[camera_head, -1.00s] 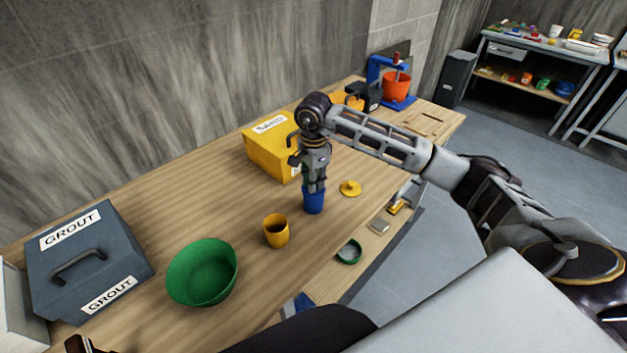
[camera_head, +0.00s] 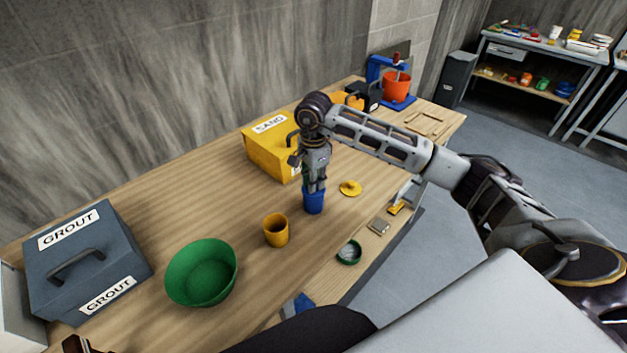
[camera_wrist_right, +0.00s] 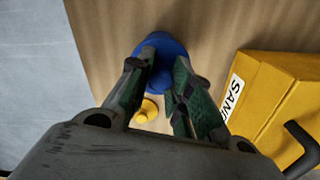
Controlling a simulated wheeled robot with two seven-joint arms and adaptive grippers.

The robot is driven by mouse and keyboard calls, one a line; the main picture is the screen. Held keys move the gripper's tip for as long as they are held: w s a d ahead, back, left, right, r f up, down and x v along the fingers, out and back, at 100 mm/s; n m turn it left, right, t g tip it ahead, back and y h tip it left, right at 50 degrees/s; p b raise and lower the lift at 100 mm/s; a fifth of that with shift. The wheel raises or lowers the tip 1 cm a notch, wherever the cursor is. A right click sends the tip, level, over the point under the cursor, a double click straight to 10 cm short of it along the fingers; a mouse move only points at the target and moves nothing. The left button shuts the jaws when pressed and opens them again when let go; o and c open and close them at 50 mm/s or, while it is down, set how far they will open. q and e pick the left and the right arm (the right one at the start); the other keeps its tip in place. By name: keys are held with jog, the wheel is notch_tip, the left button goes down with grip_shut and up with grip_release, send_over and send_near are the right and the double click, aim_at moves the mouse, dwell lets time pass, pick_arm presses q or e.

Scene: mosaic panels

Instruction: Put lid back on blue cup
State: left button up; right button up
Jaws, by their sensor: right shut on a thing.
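The blue cup (camera_head: 313,204) stands upright on the wooden bench near its front edge. My right gripper (camera_head: 314,187) points straight down at the top of the cup and is shut on the blue lid, which the fingers largely hide in the head view. In the right wrist view a round blue shape (camera_wrist_right: 165,50) shows at the fingertips; I cannot tell lid from cup there, nor whether the lid sits fully on the rim. A small dark part at the bottom left corner of the head view may be my left gripper (camera_head: 80,344); its jaws do not show.
A yellow cup (camera_head: 276,231) stands left of the blue cup, and a yellow lid (camera_head: 350,188) lies to its right. A green bowl (camera_head: 203,272) and a grout box (camera_head: 85,262) are further left. A yellow sand box (camera_head: 268,153) stands behind. The bench's front edge is close.

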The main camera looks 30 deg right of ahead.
dwell(0.5)
dwell(0.4)
jog(key=o, duration=0.8)
jog(key=o, duration=0.5)
jog(key=shift+r, duration=0.15)
jog(key=shift+r+p, duration=1.3)
jog(key=shift+r, duration=2)
